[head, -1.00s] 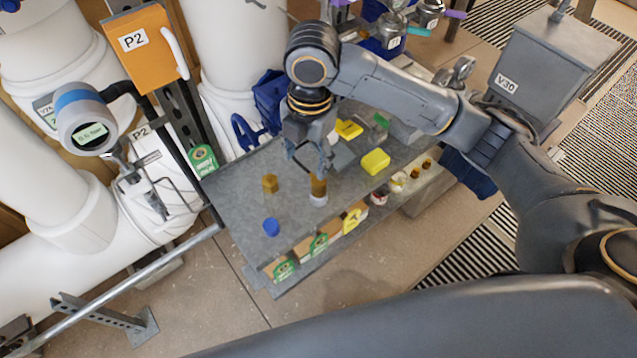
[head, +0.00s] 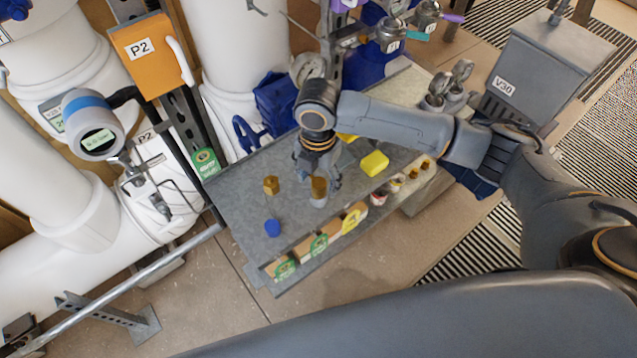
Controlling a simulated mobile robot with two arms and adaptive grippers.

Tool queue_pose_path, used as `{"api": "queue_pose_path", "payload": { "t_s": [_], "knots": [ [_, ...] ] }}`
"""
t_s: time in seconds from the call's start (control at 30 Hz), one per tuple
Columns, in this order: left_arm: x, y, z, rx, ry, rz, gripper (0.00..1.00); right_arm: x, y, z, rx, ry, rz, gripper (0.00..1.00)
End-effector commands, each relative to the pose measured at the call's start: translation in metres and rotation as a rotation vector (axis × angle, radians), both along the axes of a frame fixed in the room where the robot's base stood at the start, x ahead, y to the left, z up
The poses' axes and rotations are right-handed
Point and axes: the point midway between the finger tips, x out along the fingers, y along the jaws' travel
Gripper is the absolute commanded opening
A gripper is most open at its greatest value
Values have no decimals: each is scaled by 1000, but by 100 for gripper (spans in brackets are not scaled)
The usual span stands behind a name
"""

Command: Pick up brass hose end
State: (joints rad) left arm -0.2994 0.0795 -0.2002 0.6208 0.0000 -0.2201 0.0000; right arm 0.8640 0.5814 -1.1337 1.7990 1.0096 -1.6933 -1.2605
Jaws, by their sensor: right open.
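A brass piece with a pale grey lower end (head: 318,190) stands on the grey bench top (head: 240,190); it looks like the brass hose end. A shorter brass fitting (head: 271,185) stands to its left. My right gripper (head: 321,179) is open and points down, its fingers at the brass piece with the pale end. I cannot tell whether the fingers touch it. The gripper and wrist hide part of the bench behind. My left gripper is out of view.
A blue cap (head: 272,228) lies near the front left of the bench. A yellow block (head: 374,163) lies right of the gripper. Tagged cartons (head: 318,245) and small jars line the front shelf. White pipes (head: 240,60) and a grey V30 box (head: 545,70) flank the bench.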

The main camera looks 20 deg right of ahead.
Motion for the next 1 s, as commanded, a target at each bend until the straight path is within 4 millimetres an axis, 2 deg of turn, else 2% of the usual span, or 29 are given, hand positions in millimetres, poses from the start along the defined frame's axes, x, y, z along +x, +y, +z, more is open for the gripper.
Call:
{"api": "queue_pose_path", "payload": {
  "t_s": [0.03,0.2,0.43,0.47,0.7,1.0],
  "knots": [
    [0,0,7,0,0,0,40,0,-3,-5,-3,3,-2,61],
    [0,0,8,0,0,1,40,0,-2,-24,-1,-1,0,61],
    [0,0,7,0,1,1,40,1,-2,-27,0,-1,0,61],
    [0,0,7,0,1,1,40,1,-2,-27,0,-1,0,59],
    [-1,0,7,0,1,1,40,1,-2,-27,0,-1,0,10],
    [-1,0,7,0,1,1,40,1,-2,-26,1,-2,0,9]
  ]
}}
